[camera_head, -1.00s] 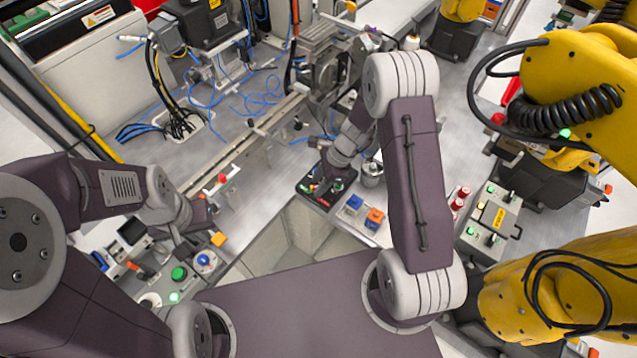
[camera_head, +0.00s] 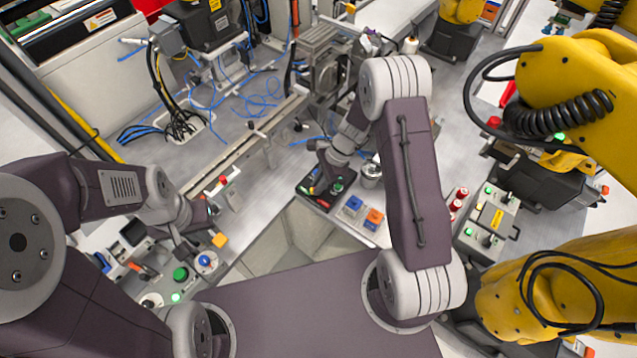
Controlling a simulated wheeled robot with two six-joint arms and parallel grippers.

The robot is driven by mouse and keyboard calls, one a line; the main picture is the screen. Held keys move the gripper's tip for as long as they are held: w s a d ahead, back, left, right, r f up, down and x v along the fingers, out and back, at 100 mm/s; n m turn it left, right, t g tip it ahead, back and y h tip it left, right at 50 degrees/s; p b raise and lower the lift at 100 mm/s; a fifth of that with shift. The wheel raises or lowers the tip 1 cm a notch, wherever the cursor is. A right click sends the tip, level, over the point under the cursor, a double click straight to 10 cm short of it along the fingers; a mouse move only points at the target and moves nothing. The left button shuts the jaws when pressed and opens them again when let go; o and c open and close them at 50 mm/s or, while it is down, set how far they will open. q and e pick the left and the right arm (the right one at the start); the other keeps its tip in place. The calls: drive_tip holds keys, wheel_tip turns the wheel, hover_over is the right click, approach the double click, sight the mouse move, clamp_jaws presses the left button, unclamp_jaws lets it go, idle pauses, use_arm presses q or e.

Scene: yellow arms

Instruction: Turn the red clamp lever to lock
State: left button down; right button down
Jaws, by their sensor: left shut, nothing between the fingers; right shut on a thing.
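A small red-topped part (camera_head: 223,180) stands on a pale block beside the rail, left of centre; it may be the red clamp lever, but it is too small to be sure. My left gripper (camera_head: 212,238) is shut and empty near the button panel at lower left, close to a yellow block. My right gripper (camera_head: 319,181) points down at a dark tray (camera_head: 328,203) holding small green and red pieces. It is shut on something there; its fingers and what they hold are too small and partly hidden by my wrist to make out.
Blue and orange blocks (camera_head: 373,218) and red cylinders (camera_head: 459,196) stand right of the tray. Yellow robot arms (camera_head: 570,85) with black cables fill the right side. A metal vise-like fixture (camera_head: 325,75) stands behind. A recessed bin (camera_head: 290,240) opens in front.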

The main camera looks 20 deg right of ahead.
drive_tip(key=n+g, duration=0.1)
drive_tip(key=n, duration=0.1)
drive_tip(key=shift+n+p, duration=0.35)
drive_tip(key=shift+n, duration=0.05)
drive_tip(key=n+g, duration=0.1)
drive_tip(key=n, duration=0.2)
drive_tip(key=shift+w+n+h, duration=0.15)
drive_tip(key=shift+n+h, duration=0.15)
drive_tip(key=n+g, duration=0.1)
drive_tip(key=n, duration=0.1)
drive_tip(key=n+h+b, duration=0.1)
drive_tip(key=n, duration=0.2)
drive_tip(key=shift+a+g+h, duration=0.15)
drive_tip(key=shift+g+h, duration=0.15)
drive_tip(key=shift+g, duration=0.1)
drive_tip(key=shift+n+h+b, duration=0.35)
drive_tip(key=shift+n+h, duration=0.45)
drive_tip(key=shift+n, duration=1.3)
drive_tip(key=shift+n+g, duration=0.3)
drive_tip(key=c, duration=1.4)
unclamp_jaws()
drive_tip(key=shift+c, duration=0.2)
